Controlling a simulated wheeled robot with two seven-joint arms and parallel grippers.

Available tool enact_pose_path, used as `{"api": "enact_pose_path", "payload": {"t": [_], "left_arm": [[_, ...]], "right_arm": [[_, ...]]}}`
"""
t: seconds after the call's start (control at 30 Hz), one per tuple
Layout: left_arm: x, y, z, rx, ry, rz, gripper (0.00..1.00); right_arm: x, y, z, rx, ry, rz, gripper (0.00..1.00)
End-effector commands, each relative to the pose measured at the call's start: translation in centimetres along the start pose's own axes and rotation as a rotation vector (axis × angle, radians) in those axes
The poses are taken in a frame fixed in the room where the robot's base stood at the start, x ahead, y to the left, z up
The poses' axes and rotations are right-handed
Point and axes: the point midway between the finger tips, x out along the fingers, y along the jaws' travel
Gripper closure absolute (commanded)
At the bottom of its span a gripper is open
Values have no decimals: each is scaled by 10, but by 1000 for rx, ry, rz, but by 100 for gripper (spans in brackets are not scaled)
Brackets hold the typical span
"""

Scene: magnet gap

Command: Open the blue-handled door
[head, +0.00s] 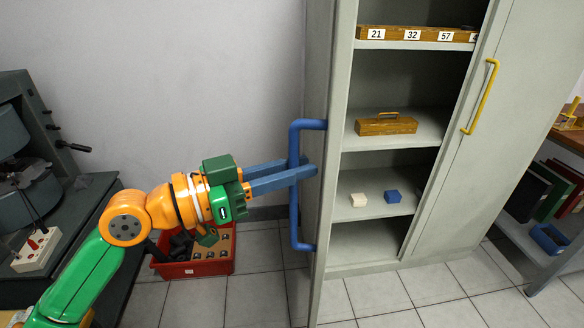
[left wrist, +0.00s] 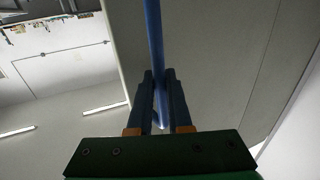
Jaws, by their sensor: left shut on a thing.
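The blue handle (head: 294,215) is a long upright bar on the outer face of the grey left cabinet door (head: 317,75). The door stands swung open, seen nearly edge-on, and the cabinet's shelves show to its right. My left gripper (head: 305,170) reaches in from the left with its two blue fingers at the middle of the handle. In the left wrist view the handle (left wrist: 154,40) runs between the fingers (left wrist: 160,85), which are shut on it. My right gripper is in neither view.
The right door (head: 515,130) with a yellow handle (head: 482,95) is shut. A red crate (head: 200,268) sits on the floor below my left gripper.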

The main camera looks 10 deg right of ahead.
Motion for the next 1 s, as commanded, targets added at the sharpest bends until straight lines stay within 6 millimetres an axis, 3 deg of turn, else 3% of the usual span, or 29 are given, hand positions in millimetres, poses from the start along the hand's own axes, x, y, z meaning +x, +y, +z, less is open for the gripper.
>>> {"api": "enact_pose_path", "payload": {"t": [0.07,0.1,0.2,0.53,0.8,1.0], "left_arm": [[0,0,0,0,-1,0,100],[0,0,0,0,-1,0,80],[0,0,0,0,-1,0,53],[-4,-1,1,0,1,-1,53],[-58,-1,4,0,-1,-4,53],[-71,0,1,1,-1,0,53]], "right_arm": [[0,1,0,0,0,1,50],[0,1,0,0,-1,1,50],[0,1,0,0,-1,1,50],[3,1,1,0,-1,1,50],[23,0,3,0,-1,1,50],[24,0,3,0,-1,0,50]]}}
